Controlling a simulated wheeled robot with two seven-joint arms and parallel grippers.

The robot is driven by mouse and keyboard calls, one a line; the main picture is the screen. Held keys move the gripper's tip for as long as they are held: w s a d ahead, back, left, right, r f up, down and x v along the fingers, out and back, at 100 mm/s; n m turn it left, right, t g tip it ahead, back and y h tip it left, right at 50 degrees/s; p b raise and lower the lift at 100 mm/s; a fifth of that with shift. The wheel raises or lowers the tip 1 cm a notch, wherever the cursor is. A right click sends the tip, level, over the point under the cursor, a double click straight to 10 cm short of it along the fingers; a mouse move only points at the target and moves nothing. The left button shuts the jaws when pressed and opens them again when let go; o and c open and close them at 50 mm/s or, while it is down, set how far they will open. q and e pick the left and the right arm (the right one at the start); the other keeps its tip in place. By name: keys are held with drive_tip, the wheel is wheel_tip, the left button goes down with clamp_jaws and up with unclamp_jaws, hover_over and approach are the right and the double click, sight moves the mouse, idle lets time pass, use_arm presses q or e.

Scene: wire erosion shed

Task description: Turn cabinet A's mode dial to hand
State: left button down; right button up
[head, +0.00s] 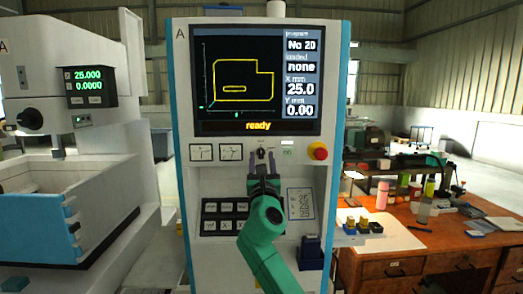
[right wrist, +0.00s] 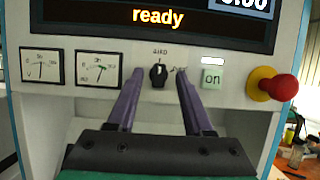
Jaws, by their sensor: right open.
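Cabinet A (head: 180,110), white with blue edges and an "A" at its top left, stands in the middle of the head view. Its mode dial (right wrist: 158,76) is a small black knob with a pale mark, which looks upright, toward a small label I cannot read clearly. Another label to the right of the dial is partly hidden by a finger. The dial also shows small in the head view (head: 262,153). My right gripper (right wrist: 157,86) is open, its two purple fingers on either side of the dial with visible gaps; contact does not show. My left gripper is not in view.
The screen (head: 240,85) reads "ready". Two gauges (right wrist: 70,67) sit left of the dial; a green "on" button (right wrist: 212,78) and a red stop knob (right wrist: 284,88) sit right. A keypad (head: 225,215) lies below. A cluttered bench (head: 400,240) stands at right, another machine (head: 90,130) at left.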

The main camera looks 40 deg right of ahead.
drive_tip(key=shift+x, duration=0.9)
clamp_jaws()
drive_tip(key=shift+a+f, duration=0.1)
drive_tip(key=shift+m, duration=0.4)
drive_tip(key=m, duration=0.1)
drive_tip(key=m+g+h+b, duration=0.1)
drive_tip(key=m, duration=0.1)
drive_tip(key=shift+g+h+b, duration=0.3)
drive_tip(key=m+g, duration=0.1)
drive_tip(key=m, duration=0.1)
drive_tip(key=m+g+h+b, duration=0.1)
drive_tip(key=m, duration=0.2)
drive_tip(key=shift+w, duration=0.1)
drive_tip(key=m+g, duration=0.2)
drive_tip(key=m, duration=0.3)
drive_tip(key=shift+a+h, duration=0.1)
drive_tip(key=shift+h, duration=0.3)
drive_tip(key=shift+m+g, duration=1)
drive_tip(key=shift+m, duration=1.3)
